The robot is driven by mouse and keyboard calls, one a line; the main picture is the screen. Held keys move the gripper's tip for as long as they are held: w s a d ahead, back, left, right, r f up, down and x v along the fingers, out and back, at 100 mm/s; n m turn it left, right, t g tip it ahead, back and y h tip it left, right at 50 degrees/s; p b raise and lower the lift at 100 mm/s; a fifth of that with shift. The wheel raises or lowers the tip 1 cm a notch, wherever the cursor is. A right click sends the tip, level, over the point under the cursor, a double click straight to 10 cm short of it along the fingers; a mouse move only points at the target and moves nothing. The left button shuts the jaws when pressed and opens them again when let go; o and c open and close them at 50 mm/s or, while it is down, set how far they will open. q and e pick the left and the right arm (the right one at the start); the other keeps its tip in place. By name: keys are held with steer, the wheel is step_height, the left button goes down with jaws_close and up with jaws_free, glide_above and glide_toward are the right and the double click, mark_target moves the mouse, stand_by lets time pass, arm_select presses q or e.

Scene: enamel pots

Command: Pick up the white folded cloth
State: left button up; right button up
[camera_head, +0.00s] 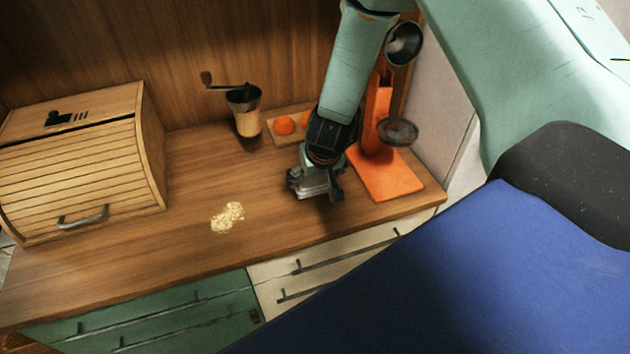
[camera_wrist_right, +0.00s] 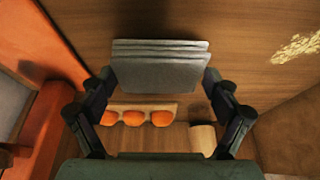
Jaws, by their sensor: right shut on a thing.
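A folded cloth (camera_head: 315,184), pale grey-white in the light here, is held in my right gripper (camera_head: 316,188) above the wooden counter. In the right wrist view the cloth (camera_wrist_right: 158,66) shows as a flat stack of several layers between the two fingers of my right gripper (camera_wrist_right: 158,85). The fingers are shut on its left and right edges. The arm hides part of the cloth in the head view. My left gripper is not in view.
An orange stand (camera_head: 385,175) with round pans is close right of my gripper. Orange round things (camera_head: 284,125) lie on a small board behind it. A grinder (camera_head: 245,110), a roll-top bread box (camera_head: 80,165) and scattered flakes (camera_head: 228,217) are to the left. The counter's front middle is clear.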

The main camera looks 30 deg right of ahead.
step_height(320, 180, up, 17)
steer(key=p, duration=1)
step_height(320, 180, up, 6)
glide_above(315, 179)
steer(key=shift+s+r+b, duration=0.15)
steer(key=shift+r+b, duration=0.25)
steer(key=shift+r, duration=0.35)
